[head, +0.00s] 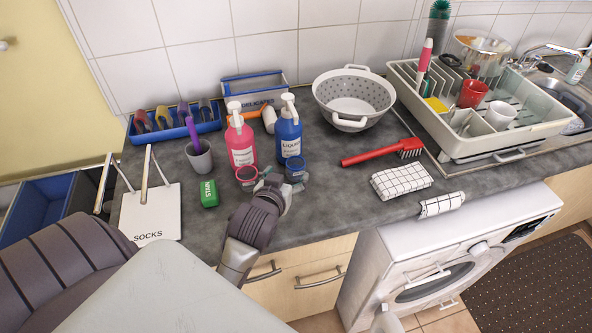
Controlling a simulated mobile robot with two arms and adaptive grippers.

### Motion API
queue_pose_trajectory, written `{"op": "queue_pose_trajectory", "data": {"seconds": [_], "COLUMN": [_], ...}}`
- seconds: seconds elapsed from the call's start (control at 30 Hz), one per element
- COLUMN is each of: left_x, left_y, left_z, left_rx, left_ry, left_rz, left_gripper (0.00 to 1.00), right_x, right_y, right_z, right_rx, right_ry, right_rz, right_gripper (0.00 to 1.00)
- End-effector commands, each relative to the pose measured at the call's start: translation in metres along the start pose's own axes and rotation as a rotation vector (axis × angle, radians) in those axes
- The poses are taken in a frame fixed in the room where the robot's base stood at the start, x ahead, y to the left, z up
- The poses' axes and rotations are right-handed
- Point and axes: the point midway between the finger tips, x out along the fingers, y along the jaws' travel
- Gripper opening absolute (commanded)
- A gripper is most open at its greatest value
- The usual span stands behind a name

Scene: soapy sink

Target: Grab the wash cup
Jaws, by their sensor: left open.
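My left gripper (272,182) reaches over the front of the grey worktop with its jaws open. A small cup with a reddish rim (246,175) stands in front of the pink bottle, at the left side of the gripper. A small cup with a bluish look (295,169) stands in front of the blue bottle, at the right side of the gripper. Neither is visibly held, and I cannot tell which is the wash cup or whether the fingers touch them. My right gripper does not show.
Pink bottle (241,142) and blue bottle (288,133) stand just behind. A green sponge (209,194) and grey cup with a purple brush (199,159) are left. A red brush (375,155), checked cloth (401,181), colander (353,97) and dish rack (541,130) are right.

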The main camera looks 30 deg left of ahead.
Motion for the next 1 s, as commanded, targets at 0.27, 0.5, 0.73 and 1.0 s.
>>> {"op": "queue_pose_trajectory", "data": {"seconds": [0.27,0.5,0.73,1.0], "left_x": [0.024,0.056,0.06,0.059], "left_y": [0.004,0.007,0.007,0.007], "left_z": [-0.007,-0.007,-0.006,-0.006], "left_rx": [-0.002,-0.001,-0.002,-0.001], "left_ry": [0.0,-0.001,0.0,-0.001], "left_rz": [0.0,0.0,0.0,0.0], "left_gripper": [0.8,0.8,0.8,0.44], "right_x": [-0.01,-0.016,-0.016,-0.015], "right_y": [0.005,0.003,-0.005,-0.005], "right_z": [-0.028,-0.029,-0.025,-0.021], "right_rx": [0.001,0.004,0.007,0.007], "right_ry": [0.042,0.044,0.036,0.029], "right_rz": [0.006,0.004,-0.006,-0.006], "right_gripper": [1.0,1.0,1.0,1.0]}}
